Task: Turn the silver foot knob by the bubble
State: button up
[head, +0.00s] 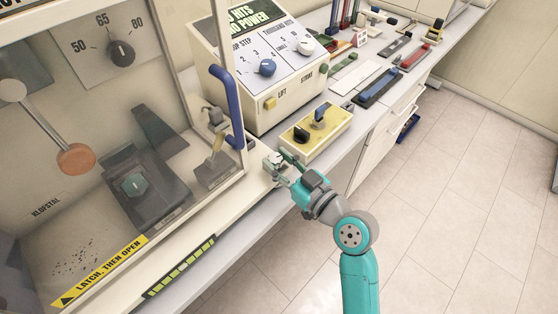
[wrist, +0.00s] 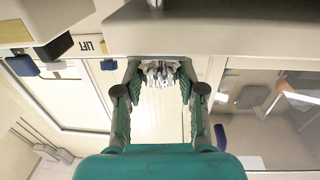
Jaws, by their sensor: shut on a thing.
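The silver foot knob (wrist: 160,75) shows in the wrist view as a ridged metal piece between my fingertips. My gripper (wrist: 160,82) is shut on it, one finger on each side. In the head view my gripper (head: 279,162) reaches the front corner of the machine's base, beside the clear cabinet. There the fingers largely hide the knob, and I cannot make out a bubble for certain.
A yellow box with a blue knob (head: 331,140) stands close behind my gripper. The cabinet's blue door handle (head: 228,105) rises to the left. A green-marked strip (head: 180,265) runs along the base front. Open floor (head: 440,210) lies to the right.

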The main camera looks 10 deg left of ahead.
dwell(0.3)
jog(key=o, duration=1.1)
jog(key=shift+o, duration=0.2)
jog(key=v, duration=1.2)
jog(key=shift+f, duration=0.1)
